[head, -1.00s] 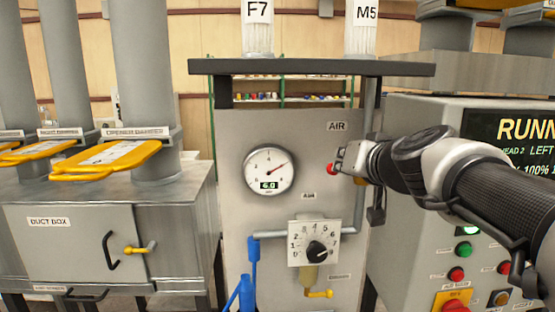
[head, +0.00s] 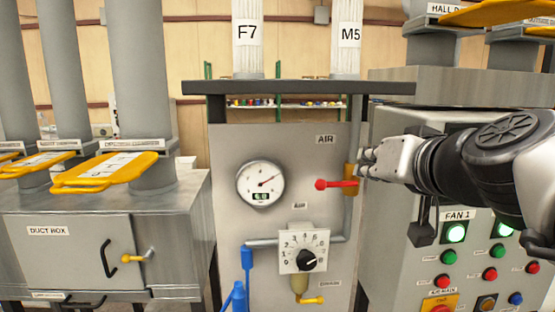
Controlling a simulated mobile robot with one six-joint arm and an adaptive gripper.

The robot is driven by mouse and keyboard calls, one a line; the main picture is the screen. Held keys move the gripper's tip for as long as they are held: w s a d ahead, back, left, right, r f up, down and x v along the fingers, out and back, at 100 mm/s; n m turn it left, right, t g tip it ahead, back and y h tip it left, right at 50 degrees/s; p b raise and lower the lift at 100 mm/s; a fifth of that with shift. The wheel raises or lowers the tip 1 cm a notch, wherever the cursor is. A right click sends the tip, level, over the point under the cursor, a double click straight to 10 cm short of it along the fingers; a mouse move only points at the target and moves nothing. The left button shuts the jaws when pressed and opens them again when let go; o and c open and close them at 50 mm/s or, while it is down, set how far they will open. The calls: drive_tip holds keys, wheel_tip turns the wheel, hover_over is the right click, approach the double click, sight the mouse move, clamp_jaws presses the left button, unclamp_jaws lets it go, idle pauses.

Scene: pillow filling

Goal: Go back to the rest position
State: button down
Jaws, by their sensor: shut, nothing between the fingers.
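My gripper (head: 367,162) is at the right of the grey air panel (head: 230,150), its fingers pointing left. It is shut and empty. The red valve handle (head: 338,184) lies level, just left of and below the fingertips, on a brass valve body (head: 350,181) on the vertical pipe. The handle is not in the grip; whether a fingertip touches the valve body I cannot tell. My arm reaches in from the right edge and hides part of the control cabinet.
A round gauge (head: 261,184), a numbered dial (head: 303,251) and a blue hose (head: 247,270) are on the panel. A dark shelf (head: 290,87) runs above. The control cabinet (head: 400,275) with lit buttons stands right; the duct box (head: 60,255) stands left.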

idle(0.3)
drive_tip(key=s+a+f+n+g, duration=0.1)
drive_tip(key=s+a+f+g, duration=0.2)
drive_tip(key=s+f, duration=0.45)
drive_tip(key=s+a+f+n+g, duration=0.1)
drive_tip(key=s+a+f+g, duration=0.25)
drive_tip(key=f, duration=0.65)
drive_tip(key=s+d+f+g+h, duration=0.1)
drive_tip(key=s+d+f+g, duration=0.2)
drive_tip(key=s+f, duration=0.9)
drive_tip(key=shift+s+f+h, duration=0.25)
drive_tip(key=shift+h, duration=0.15)
